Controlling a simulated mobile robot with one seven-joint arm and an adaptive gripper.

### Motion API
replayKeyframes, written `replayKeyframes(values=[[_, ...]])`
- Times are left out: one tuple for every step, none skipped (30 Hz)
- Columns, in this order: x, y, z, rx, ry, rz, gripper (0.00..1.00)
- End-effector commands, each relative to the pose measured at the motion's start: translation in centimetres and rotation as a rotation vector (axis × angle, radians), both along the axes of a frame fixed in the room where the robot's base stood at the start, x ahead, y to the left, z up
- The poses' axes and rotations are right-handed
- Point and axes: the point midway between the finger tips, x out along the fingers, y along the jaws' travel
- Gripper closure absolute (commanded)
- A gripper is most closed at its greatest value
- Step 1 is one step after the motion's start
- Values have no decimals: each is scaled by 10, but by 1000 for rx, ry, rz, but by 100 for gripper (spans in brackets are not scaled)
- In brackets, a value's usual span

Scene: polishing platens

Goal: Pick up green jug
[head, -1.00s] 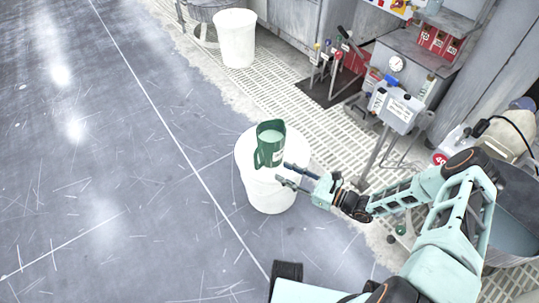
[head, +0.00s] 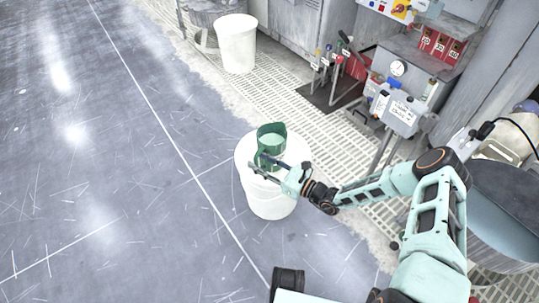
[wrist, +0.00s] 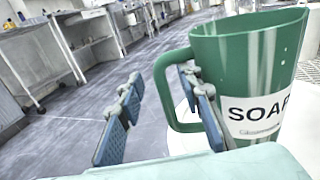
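The green jug (head: 271,138) stands upright on a white round drum (head: 268,203) in the head view. In the wrist view the jug (wrist: 245,65) fills the right side, with a white SOAP label facing me and its handle to the left. My gripper (head: 257,163) is open at the jug's near side, in front of its lower part. In the wrist view my gripper (wrist: 160,115) shows two blue-padded fingers apart, with the handle's outer bar between them. The right finger overlaps the handle opening; I cannot tell whether it touches the jug.
A white bin (head: 237,44) stands at the back on the grating (head: 300,110). A grey control box (head: 400,113) on a post stands right of the drum, near my arm. The scratched floor (head: 90,170) to the left is clear.

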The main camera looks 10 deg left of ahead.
Motion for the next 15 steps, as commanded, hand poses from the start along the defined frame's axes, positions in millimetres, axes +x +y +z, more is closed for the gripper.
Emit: replayKeyframes(values=[[1,3,-1,0,-1,1,67],[1,4,0,0,-1,0,67],[2,4,0,0,-1,0,67],[2,4,0,0,-1,0,67],[2,3,0,0,-1,0,67],[2,3,0,0,-1,0,67],[2,3,0,0,-1,0,67],[2,3,0,0,-1,0,71],[2,3,0,0,-1,0,75],[2,3,0,0,-1,0,78],[2,3,0,0,-1,0,82],[2,3,0,0,-1,0,86],[1,3,0,0,-1,0,89],[2,3,0,0,-1,0,93],[2,3,0,0,-1,0,97]])
